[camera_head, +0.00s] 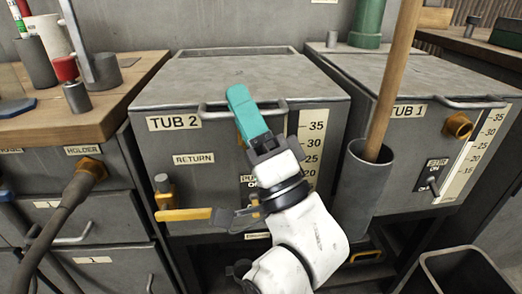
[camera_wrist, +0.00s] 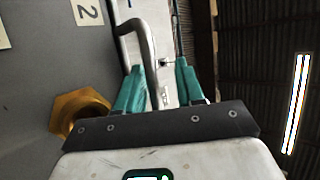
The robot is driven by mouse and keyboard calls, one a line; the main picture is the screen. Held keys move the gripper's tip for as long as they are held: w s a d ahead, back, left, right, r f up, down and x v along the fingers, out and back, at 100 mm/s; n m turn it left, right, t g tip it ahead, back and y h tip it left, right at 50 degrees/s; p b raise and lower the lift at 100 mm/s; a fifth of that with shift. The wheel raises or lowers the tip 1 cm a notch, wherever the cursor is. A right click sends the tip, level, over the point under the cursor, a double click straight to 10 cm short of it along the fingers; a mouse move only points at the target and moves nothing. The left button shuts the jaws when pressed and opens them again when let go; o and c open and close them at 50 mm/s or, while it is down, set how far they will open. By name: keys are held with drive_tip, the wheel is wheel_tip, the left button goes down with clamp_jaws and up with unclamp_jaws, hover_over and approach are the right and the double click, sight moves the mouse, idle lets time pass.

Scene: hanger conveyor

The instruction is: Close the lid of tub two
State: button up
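Tub two is the grey box (camera_head: 210,180) with the "TUB 2" label, left of centre in the head view. Its grey lid (camera_head: 210,75) lies flat across the top, looking down. A bar handle (camera_head: 212,107) runs along the lid's front edge. My gripper (camera_head: 239,96) is at this handle, its teal fingers pointing up and back. In the wrist view my gripper (camera_wrist: 160,75) has its two fingers apart, with the handle bar (camera_wrist: 148,50) between them. A gap shows beside the bar. The fingers hide part of the handle in the head view.
A valve with a yellow lever (camera_head: 185,214) sticks out low on tub two's front. A grey tube holder (camera_head: 362,185) with a wooden pole (camera_head: 395,70) stands right of my arm, before tub one (camera_head: 410,150). A wooden bench (camera_head: 105,95) is at left.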

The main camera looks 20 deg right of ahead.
drive_tip(key=b+v, duration=0.5)
drive_tip(key=v, duration=0.4)
drive_tip(key=shift+s+f, duration=0.2)
drive_tip(key=shift+s, duration=0.05)
drive_tip(key=shift+s+f, duration=0.1)
idle(0.4)
idle(0.5)
